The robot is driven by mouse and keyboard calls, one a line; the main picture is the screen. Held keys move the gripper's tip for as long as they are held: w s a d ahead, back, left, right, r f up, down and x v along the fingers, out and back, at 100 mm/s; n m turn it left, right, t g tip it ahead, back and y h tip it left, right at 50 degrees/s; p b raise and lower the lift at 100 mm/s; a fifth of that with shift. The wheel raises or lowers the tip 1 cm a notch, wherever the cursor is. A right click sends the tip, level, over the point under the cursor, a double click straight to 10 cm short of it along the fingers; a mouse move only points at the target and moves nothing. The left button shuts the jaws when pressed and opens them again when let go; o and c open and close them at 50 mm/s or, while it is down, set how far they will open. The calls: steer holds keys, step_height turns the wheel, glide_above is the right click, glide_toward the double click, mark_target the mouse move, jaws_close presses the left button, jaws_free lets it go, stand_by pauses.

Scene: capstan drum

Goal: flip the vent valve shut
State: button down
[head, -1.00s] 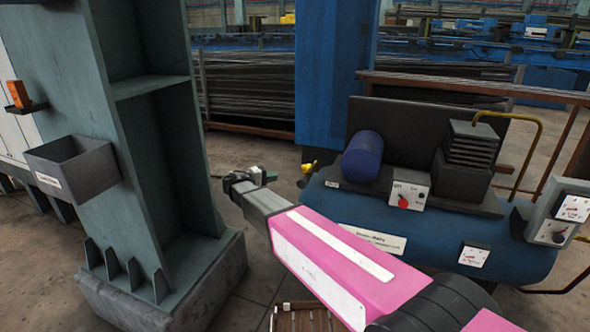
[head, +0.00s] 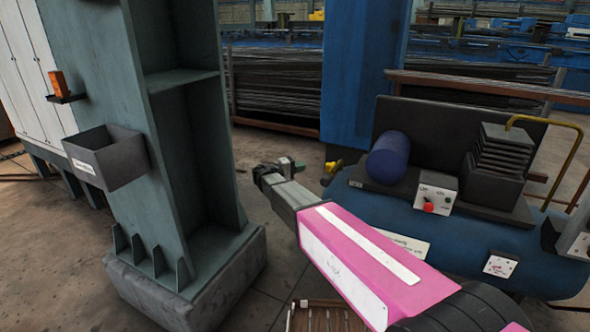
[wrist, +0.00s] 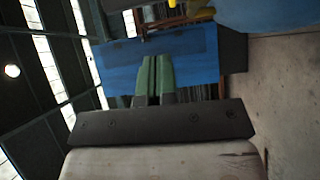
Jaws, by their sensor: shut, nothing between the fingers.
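The vent valve (head: 333,166) shows as a small yellow lever at the left end of the blue air tank (head: 455,235). It is too small to tell how its lever stands. My gripper (head: 298,164) is just left of the valve in the head view, apart from it. Its green fingers (wrist: 155,78) are shut together with nothing between them. In the wrist view, a yellow part (wrist: 205,14), likely the valve, shows at the top edge, beside the tank (wrist: 265,14).
A green steel column (head: 185,150) with a grey bin (head: 108,158) stands to the left. A blue post (head: 362,75) stands behind the valve. A control box with a red knob (head: 430,207) sits on the tank.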

steer(key=w+d, duration=0.1)
steer(key=d, duration=0.7)
steer(key=shift+w, duration=0.25)
steer(key=shift+f, duration=0.1)
steer(key=shift+s, duration=0.1)
